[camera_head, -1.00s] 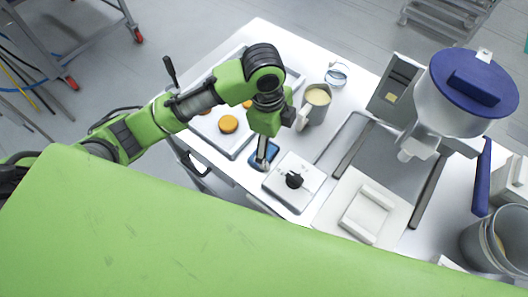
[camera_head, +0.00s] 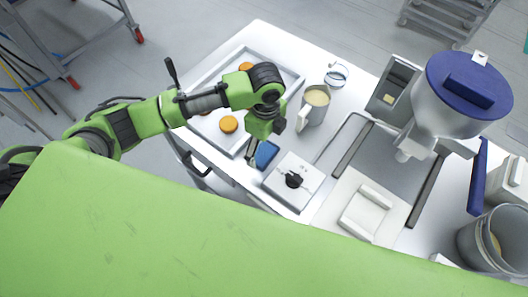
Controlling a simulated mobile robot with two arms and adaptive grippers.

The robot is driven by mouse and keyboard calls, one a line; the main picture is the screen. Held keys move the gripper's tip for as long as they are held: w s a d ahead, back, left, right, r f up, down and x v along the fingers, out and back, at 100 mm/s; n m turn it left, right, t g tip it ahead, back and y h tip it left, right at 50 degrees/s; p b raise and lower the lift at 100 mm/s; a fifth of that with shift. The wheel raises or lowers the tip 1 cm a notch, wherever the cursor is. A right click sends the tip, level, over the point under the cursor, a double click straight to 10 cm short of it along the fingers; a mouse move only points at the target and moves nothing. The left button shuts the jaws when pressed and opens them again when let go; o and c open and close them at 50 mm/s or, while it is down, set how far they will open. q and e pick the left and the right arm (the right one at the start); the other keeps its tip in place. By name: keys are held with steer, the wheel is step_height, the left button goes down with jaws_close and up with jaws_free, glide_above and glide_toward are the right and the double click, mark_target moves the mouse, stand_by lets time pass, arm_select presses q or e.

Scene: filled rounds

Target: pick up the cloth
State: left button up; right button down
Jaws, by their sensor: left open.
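The blue cloth (camera_head: 267,154) lies on the white table, between the tray and a white square block with a black knob. My left gripper (camera_head: 252,158) points down at the cloth's left edge, close to it. Its jaws are open, and I see nothing held between them. I cannot tell whether a fingertip touches the cloth. My right gripper is not in view.
A grey tray (camera_head: 205,128) with orange rounds lies left of my gripper. The white block (camera_head: 294,181) is close to the cloth's right. A jug (camera_head: 314,106) stands behind, and a blue-lidded hopper machine (camera_head: 455,98) stands at right.

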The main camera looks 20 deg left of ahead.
mark_target(266, 154)
arm_select(q)
steer(key=shift+d+f+p, duration=0.15)
steer(key=shift+f+p, duration=0.35)
steer(key=shift+f, duration=1.75)
steer(key=c, duration=1.2)
steer(key=shift+r, duration=0.1)
steer(key=shift+r, duration=0.55)
steer(key=s+d+r+b, duration=0.1)
steer(key=s+d+r, duration=0.1)
steer(key=s+r, duration=0.2)
steer(key=s+d+r+b, duration=0.1)
steer(key=s+d+r, duration=0.1)
steer(key=s+r, duration=0.2)
steer(key=s+d+r, duration=0.1)
steer(key=s+r, duration=0.2)
steer(key=s, duration=0.1)
steer(key=shift+s+d+r+b, duration=0.4)
steer(key=shift+o, duration=0.7)
